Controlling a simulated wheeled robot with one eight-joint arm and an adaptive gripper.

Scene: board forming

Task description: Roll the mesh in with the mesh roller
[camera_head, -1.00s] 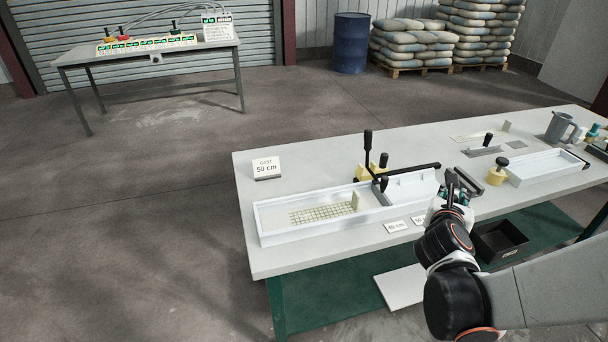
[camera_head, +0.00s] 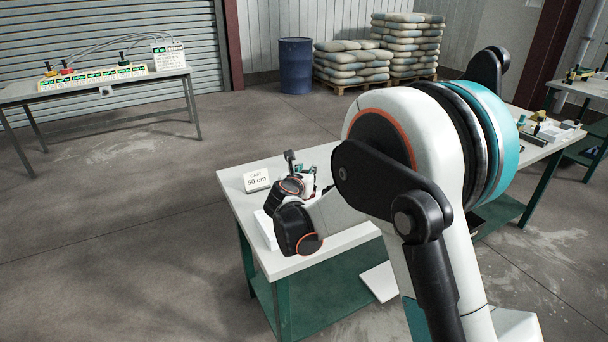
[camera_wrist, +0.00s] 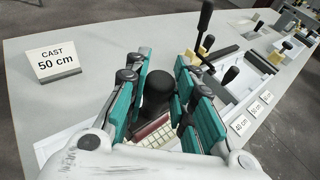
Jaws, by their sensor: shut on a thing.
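My gripper (camera_wrist: 161,68) is shut on a black rounded knob (camera_wrist: 157,92), which appears to be the handle of the mesh roller. A pale grid mesh (camera_wrist: 153,134) shows below and between the fingers, inside the white tray (camera_wrist: 58,146). I cannot tell whether the roller touches the mesh. In the head view, my gripper (camera_head: 307,181) is over the left end of the table, and my arm hides most of the tray.
A "CAST 50 cm" sign (camera_wrist: 53,64) stands left of my gripper, also in the head view (camera_head: 257,180). An upright black lever (camera_wrist: 204,22) rises just beyond the fingers. Small length cards (camera_wrist: 241,124) lie at the right.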

